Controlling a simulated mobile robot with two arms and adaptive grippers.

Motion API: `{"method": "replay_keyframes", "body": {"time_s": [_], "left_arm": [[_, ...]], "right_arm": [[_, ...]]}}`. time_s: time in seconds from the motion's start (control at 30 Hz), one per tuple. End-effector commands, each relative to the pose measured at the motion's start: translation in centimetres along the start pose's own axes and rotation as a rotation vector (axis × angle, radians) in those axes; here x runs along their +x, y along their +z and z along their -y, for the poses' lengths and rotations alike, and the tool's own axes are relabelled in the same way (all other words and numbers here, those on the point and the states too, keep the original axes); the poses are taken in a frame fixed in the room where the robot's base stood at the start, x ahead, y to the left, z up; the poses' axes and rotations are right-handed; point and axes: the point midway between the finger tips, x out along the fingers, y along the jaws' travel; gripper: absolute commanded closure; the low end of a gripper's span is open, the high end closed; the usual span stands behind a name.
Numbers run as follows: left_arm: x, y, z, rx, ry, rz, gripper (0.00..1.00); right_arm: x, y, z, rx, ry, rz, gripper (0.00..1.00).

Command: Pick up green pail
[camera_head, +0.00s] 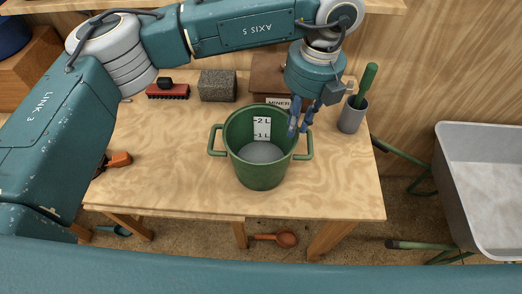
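The green pail (259,172) stands upright on the wooden table, with a loop handle on its left and right sides. A white scale label marked 1 L and 2 L is on its inner wall, and its inside bottom looks grey. My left gripper (300,124) points down at the pail's back right rim, above the right handle. Its blue fingers look slightly apart, one over the inside of the pail and one outside. Whether they touch the rim is unclear. My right gripper is not in view.
A grey cup (351,116) with a green-handled tool stands close right of my gripper. A grey tub (485,175) is beyond the table. The table's front right is clear.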

Motion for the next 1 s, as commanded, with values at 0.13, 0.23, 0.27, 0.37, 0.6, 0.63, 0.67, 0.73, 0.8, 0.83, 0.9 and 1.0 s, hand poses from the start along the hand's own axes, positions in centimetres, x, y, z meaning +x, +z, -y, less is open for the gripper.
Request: {"method": "replay_keyframes", "body": {"time_s": [0.13,0.23,0.27,0.37,0.6,0.63,0.67,0.73,0.8,0.83,0.9,1.0], "left_arm": [[2.3,-0.2,0.0,0.001,0.0,-0.005,0.82],[3.5,-0.1,0.0,0.001,-0.001,-0.004,0.82],[3.7,-0.1,0.0,0.001,-0.002,-0.003,0.82],[4.3,-0.2,0.0,0.001,0.0,-0.003,0.82],[7.5,-0.7,-0.1,0.0,0.0,-0.006,0.82],[7.9,-0.7,0.0,0.0,-0.001,-0.004,0.82],[8.3,-0.7,0.0,0.001,-0.001,-0.004,0.82],[8.9,-0.7,0.0,0.002,0.0,-0.004,0.82],[9.2,-0.6,0.0,0.002,-0.002,-0.002,0.82],[9.3,-0.6,0.0,0.002,-0.002,-0.001,0.82],[9.3,-0.6,0.0,0.002,-0.002,-0.001,0.82],[9.3,-0.6,0.0,0.002,-0.002,-0.001,0.84]], "right_arm": [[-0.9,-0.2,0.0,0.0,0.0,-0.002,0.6],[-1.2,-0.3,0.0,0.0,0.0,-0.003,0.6],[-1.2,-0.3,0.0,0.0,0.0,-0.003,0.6],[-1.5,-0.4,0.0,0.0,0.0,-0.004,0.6],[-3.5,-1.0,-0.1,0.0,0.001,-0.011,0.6],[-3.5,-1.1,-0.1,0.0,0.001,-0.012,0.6],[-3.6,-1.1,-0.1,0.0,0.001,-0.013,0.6],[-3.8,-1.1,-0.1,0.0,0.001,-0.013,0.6],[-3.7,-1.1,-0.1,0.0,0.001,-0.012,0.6],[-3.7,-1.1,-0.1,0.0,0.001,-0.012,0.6],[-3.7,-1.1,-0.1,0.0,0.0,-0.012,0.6],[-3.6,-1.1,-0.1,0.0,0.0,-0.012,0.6]]}}
